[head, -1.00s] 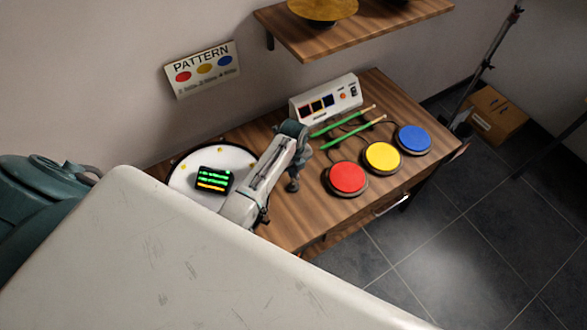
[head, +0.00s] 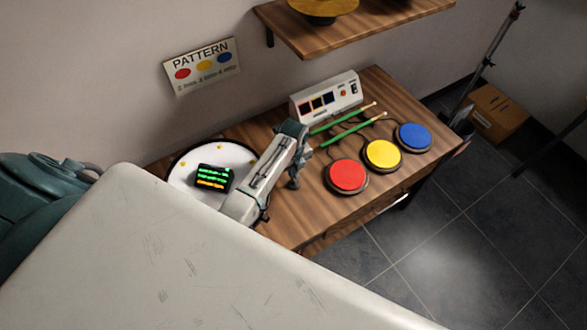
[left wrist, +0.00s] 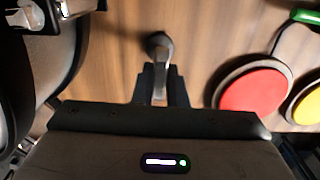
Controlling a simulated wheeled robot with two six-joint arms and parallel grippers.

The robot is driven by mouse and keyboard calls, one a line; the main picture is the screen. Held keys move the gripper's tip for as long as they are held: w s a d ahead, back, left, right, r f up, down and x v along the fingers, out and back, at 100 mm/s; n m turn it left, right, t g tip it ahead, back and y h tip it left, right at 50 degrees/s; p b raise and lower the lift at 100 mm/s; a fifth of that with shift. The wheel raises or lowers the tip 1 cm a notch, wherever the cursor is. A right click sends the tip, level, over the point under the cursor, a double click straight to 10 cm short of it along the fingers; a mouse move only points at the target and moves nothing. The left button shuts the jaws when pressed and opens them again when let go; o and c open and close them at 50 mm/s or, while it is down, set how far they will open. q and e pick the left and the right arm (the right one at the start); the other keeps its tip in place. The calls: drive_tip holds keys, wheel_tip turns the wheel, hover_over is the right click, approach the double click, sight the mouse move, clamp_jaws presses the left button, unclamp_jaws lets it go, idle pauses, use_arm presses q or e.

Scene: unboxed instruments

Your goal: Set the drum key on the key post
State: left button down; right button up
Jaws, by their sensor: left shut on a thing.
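My left gripper (head: 293,183) is over the front middle of the wooden table, left of the red pad. In the left wrist view its fingers (left wrist: 160,92) are closed on a slim grey metal piece, which looks like the drum key (left wrist: 160,72). A rounded grey end shows beyond the fingertips, over the wood; I cannot tell whether it touches anything. The key is too small to make out in the head view. I cannot pick out the key post in either view. My right gripper is not in view.
A red pad (head: 346,175), yellow pad (head: 382,156) and blue pad (head: 413,137) stand right of the gripper. Green drumsticks (head: 345,135) lie behind, before a white console (head: 325,97).

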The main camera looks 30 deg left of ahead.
use_arm(q)
drive_tip(key=shift+r+p, duration=0.15)
drive_tip(key=shift+p, duration=0.25)
drive_tip(key=c, duration=1.4)
unclamp_jaws()
drive_tip(key=shift+o, duration=0.2)
wheel_tip(320, 180, up, 11)
drive_tip(key=b, duration=0.2)
drive_tip(key=shift+b, duration=0.4)
